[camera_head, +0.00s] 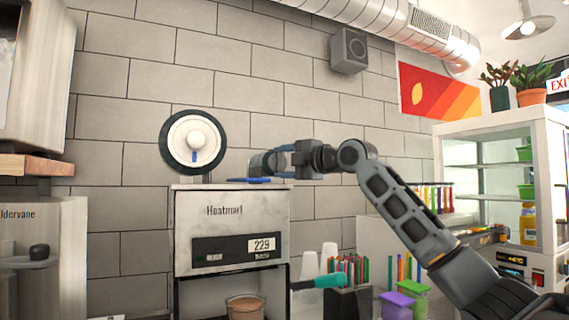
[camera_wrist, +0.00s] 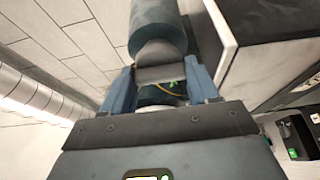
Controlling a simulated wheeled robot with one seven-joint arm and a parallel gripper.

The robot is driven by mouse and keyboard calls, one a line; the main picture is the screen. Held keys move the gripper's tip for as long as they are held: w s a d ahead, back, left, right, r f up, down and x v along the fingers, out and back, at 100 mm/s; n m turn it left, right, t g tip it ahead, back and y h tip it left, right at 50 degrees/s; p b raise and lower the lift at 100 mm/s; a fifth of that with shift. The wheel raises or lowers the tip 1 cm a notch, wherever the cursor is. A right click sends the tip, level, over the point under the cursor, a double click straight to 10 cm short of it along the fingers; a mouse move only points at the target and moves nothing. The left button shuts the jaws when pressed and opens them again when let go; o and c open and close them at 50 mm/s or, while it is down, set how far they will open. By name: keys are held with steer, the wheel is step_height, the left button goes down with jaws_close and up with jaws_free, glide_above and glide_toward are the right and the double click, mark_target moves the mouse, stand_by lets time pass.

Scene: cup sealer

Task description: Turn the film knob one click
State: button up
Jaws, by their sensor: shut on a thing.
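The cup sealer (camera_head: 232,205) is a pale box marked "Heatmart" with a display reading 229. My gripper (camera_head: 279,161) is above its top right corner, reaching in from the right. In the wrist view my gripper (camera_wrist: 160,84) has its two blue fingers on either side of a grey knob (camera_wrist: 160,73), shut on it. The knob sits at the near end of a dark teal roll (camera_wrist: 155,18). In the head view the fingers largely hide the knob. Any click mark on it cannot be made out.
A white disc with a dark rim (camera_head: 193,142) stands above the sealer's left side. A brown cup (camera_head: 245,307) is in the sealer's lower opening. A green handle (camera_head: 329,281) sticks out at right. Cups, straws and a glass cabinet (camera_head: 545,150) stand farther right.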

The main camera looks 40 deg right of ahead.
steer(key=shift+f, duration=0.15)
